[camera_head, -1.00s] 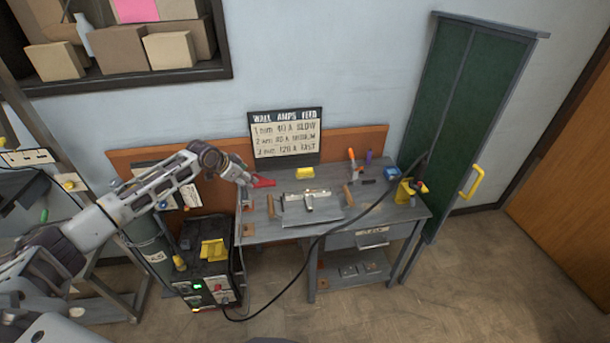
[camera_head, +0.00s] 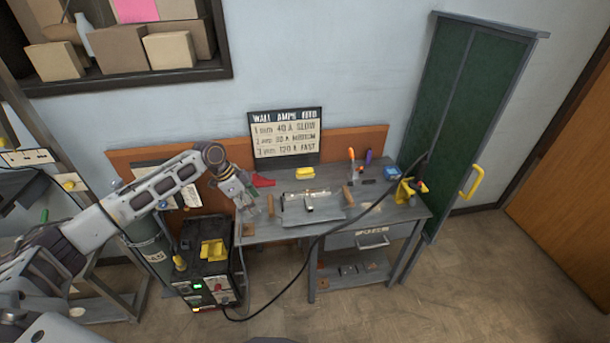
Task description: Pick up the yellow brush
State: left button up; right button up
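A small yellow block-shaped item (camera_head: 305,173) lies at the back of the grey workbench (camera_head: 275,231), below the lettered sign; it is too small to tell whether it is the brush. A tan-handled tool (camera_head: 270,205) lies near the bench's left end, and another tan handle (camera_head: 348,196) is further right. My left gripper (camera_head: 246,208) points down at the bench's left end, just left of the first tan handle. Its fingers are too small and blurred to read. My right gripper is out of view.
A red item (camera_head: 263,181) lies behind my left gripper. A metal plate with a tool (camera_head: 312,206) lies mid-bench. A black cable crosses the bench front to the welding machine (camera_head: 208,272). A yellow holder (camera_head: 404,191) stands at right, before a green screen (camera_head: 465,110).

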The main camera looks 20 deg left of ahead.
aim_at(308, 173)
jog(key=i, duration=1.5)
